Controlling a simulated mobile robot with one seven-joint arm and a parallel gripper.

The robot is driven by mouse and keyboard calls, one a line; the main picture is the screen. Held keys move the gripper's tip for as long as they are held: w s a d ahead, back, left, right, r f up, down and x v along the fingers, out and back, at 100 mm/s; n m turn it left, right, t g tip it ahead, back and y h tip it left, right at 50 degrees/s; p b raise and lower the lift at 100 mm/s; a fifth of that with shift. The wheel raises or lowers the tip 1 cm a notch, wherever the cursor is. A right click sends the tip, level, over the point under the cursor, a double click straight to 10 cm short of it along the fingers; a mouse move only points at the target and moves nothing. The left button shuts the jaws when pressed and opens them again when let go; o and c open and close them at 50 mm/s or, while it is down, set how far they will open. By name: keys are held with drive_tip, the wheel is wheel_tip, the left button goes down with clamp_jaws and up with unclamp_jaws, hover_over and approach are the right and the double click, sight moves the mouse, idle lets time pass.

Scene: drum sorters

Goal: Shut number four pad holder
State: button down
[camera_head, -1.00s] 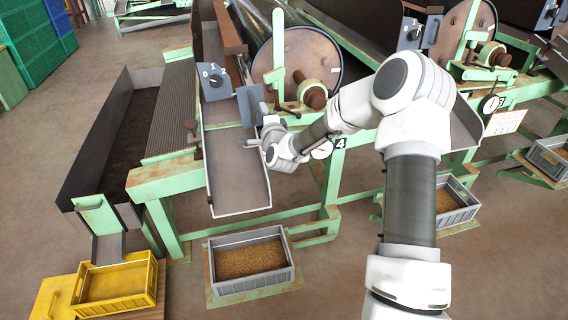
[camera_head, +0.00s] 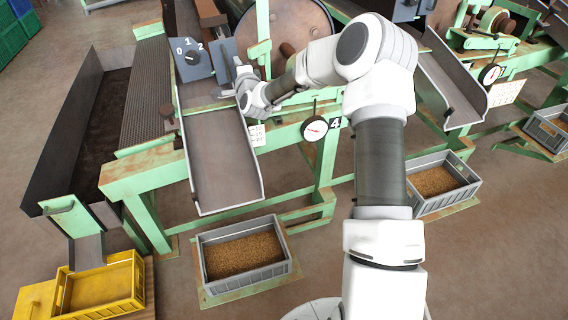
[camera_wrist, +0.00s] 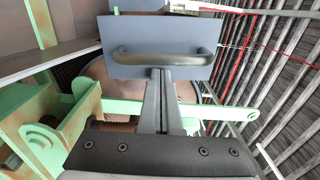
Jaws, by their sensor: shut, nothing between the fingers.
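The number 4 sorter is marked by a black "4" plate (camera_head: 335,123) beside a round dial (camera_head: 315,128). A blue-grey plate, which looks like its pad holder (camera_head: 222,50), stands beside the drum in the head view, partly hidden by my wrist. In the wrist view the pad holder (camera_wrist: 125,73) faces me, with a grey bar handle (camera_wrist: 207,60) across it. My gripper (camera_wrist: 160,72) is shut and empty, its fingertips just below the handle; I cannot tell whether they touch it. In the head view my gripper (camera_head: 240,73) is at the plate's right edge.
A switch box (camera_head: 190,58) marked 0, 1, 2 is left of the plate. Below are a sloping chute (camera_head: 222,165) and a grey crate of grain (camera_head: 243,255). A yellow crate (camera_head: 98,290) is at lower left. A green bar (camera_wrist: 125,107) runs beside my fingers.

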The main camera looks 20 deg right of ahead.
drive_tip(key=shift+w, duration=1)
drive_tip(key=shift+s, duration=0.15)
